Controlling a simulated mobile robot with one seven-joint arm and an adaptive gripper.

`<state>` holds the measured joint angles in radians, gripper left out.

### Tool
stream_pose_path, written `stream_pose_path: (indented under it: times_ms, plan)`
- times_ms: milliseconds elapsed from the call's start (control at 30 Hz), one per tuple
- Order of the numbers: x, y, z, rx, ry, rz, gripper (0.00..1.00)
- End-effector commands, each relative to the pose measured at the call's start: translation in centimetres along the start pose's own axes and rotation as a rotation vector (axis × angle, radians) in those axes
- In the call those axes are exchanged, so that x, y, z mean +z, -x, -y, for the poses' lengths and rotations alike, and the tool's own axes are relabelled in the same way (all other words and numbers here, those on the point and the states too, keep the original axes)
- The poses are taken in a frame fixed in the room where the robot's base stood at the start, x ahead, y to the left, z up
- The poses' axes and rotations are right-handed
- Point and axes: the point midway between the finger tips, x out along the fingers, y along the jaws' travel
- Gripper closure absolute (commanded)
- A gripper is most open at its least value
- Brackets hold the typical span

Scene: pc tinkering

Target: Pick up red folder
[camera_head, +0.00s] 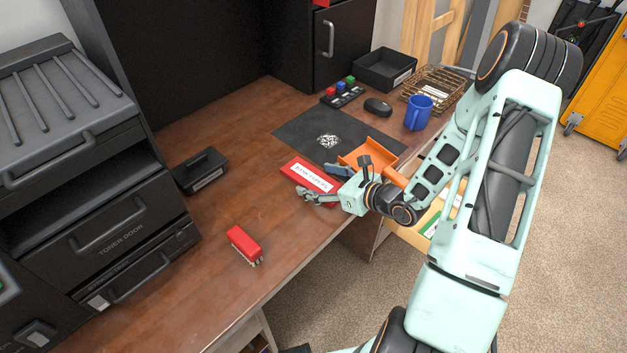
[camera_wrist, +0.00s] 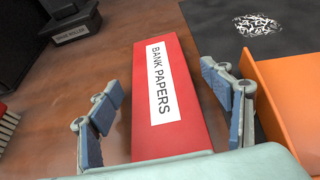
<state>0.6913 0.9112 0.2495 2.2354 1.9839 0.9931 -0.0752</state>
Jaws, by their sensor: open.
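The red folder (camera_head: 304,173) lies flat on the brown desk, with a white label reading "BANK PAPERS". It fills the middle of the wrist view (camera_wrist: 188,130). My gripper (camera_head: 323,182) is just over the folder's near end. In the wrist view my gripper (camera_wrist: 165,105) is open, with one blue-padded finger on each side of the folder. No grip on the folder shows. How far the fingertips are above the desk is hard to tell. The folder's near end is hidden behind the gripper body.
An orange tray (camera_head: 378,149) stands close beside the folder, on a black mat (camera_head: 290,127). A blue mug (camera_head: 418,113) and wire basket (camera_head: 449,92) stand behind right. The desk's middle left is clear.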

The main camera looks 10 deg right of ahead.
Motion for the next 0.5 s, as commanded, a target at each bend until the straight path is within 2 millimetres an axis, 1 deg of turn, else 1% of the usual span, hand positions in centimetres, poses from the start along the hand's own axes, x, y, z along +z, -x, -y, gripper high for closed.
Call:
stream_pose_path:
  times_ms: [67, 167, 500]
  plan:
    - [0.0, 0.03, 0.0, 0.0, 0.0, 0.0, 0.28]
    - [0.0, 0.04, 0.0, 0.0, 0.0, 0.0, 0.37]
    - [0.0, 0.06, 0.0, 0.0, 0.0, 0.0, 0.75]
